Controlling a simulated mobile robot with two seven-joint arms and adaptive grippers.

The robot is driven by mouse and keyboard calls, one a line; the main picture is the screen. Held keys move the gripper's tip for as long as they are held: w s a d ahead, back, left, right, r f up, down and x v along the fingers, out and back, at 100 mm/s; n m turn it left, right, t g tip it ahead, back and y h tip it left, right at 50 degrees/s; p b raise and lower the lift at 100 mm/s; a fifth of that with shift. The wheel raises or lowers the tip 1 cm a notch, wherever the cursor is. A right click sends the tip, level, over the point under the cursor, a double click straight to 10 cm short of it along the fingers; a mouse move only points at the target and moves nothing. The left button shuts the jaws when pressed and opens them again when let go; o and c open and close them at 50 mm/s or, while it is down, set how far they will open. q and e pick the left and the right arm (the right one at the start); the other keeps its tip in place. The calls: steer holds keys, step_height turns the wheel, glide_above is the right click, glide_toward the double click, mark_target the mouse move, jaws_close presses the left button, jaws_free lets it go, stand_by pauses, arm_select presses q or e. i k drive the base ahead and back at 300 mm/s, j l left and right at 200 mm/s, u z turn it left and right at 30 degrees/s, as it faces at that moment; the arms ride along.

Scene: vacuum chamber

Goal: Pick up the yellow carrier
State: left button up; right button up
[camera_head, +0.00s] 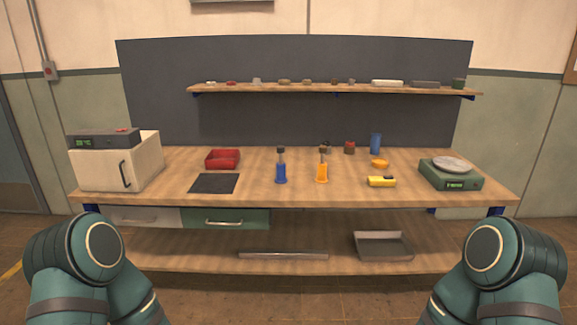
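A yellow-orange upright holder (322,172) with a wider foot and a brownish top stands near the middle of the wooden workbench. It looks like the yellow carrier. A blue holder (281,172) of the same shape with a dark top stands to its left, apart from it. Other yellow things lie to the right: a yellow block (382,182) with a dark end and a small round orange-yellow piece (379,164). Both my arms show only as teal links at the lower corners, in front of the bench. Neither gripper is in view.
On the workbench (260,196) are a white box (95,170), red tray (222,159), dark mat (213,183), blue cylinder (375,143) and green scale (450,180). A wall shelf (300,90) holds small items. A grey tray (383,246) sits below. The bench front by the holders is clear.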

mark_target(322, 171)
steer(key=i+z, duration=0.25)
steer(key=i, duration=0.25)
steer(key=i+j+z, duration=0.2)
steer(key=i, duration=0.3)
steer(key=i+z, duration=0.25)
steer(key=i, duration=0.25)
